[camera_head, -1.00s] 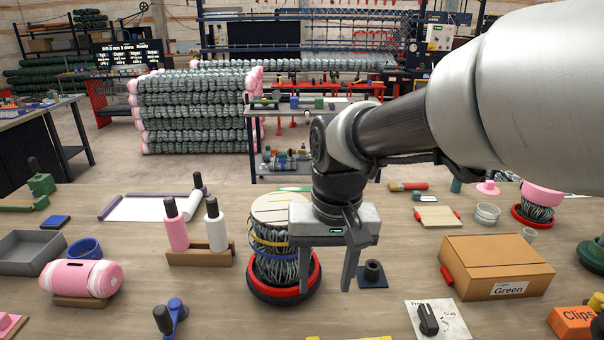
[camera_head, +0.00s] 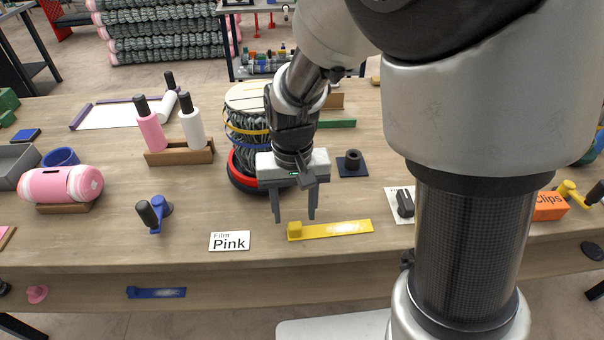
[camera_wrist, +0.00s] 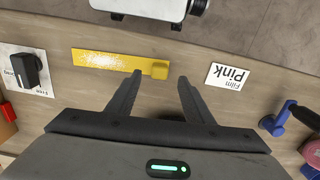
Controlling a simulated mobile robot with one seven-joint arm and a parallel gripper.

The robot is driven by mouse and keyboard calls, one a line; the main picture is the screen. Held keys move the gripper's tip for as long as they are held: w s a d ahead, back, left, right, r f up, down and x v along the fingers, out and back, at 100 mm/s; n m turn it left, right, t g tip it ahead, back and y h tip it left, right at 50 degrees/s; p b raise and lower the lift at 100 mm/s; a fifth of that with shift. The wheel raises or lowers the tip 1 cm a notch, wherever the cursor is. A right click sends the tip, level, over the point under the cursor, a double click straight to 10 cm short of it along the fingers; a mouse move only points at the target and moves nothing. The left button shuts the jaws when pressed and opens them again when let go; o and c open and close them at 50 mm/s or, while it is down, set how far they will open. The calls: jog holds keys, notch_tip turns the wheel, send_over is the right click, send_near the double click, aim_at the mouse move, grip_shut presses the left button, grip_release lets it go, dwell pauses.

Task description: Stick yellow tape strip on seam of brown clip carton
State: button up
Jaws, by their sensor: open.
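A yellow tape strip (camera_head: 335,229) lies flat on the table near its front edge, with a raised yellow block at its left end. In the wrist view the strip (camera_wrist: 108,61) has its block end just beyond and between my fingertips. My gripper (camera_head: 294,217) is open and empty, pointing down, with its fingers above the table near the block. In the wrist view my gripper (camera_wrist: 160,77) shows both fingers apart. The brown clip carton is hidden behind my arm in the head view; a brown piece (camera_wrist: 5,131) at the wrist view's left edge looks like its corner.
A "Film Pink" card (camera_head: 230,241) lies left of the strip, and a dial card (camera_head: 402,204) lies right of it. A mesh roll in a red ring (camera_head: 240,180) stands behind my gripper. An orange Clips box (camera_head: 549,206) stands at right. A blue strip (camera_head: 157,292) is on the front ledge.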

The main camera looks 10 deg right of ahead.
aim_at(295, 225)
notch_tip(295, 225, down, 5)
jog(key=shift+f+b, duration=0.1)
jog(key=shift+b, duration=0.3)
jog(key=shift+c, duration=0.2)
jog(key=c, duration=1.1)
